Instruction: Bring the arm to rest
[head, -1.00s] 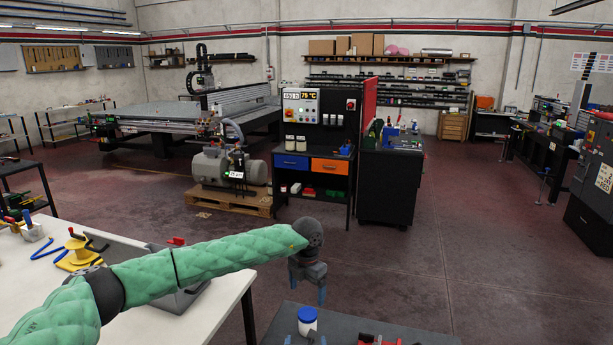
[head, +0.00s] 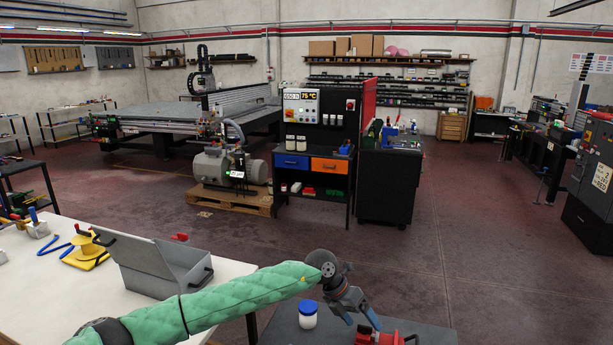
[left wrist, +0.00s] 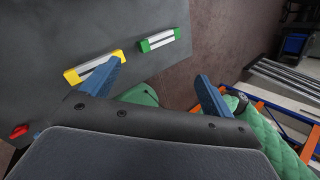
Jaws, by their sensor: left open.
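My left arm, in a green padded sleeve (head: 240,298), reaches in from the lower left of the head view. My left gripper (head: 362,320) is open, with its blue fingers tilted down above the dark table (head: 275,330). It also shows in the left wrist view (left wrist: 158,80), with nothing seen between the fingers. A white jar with a blue lid (head: 308,315) stands on the dark table left of the gripper. A red object (head: 385,339) shows just below the fingertips; whether they touch it I cannot tell. My right gripper is not in view.
In the left wrist view, a yellow-ended bar (left wrist: 93,68) and a green-ended bar (left wrist: 158,40) lie on a dark surface. Open floor (head: 470,250) lies beyond.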

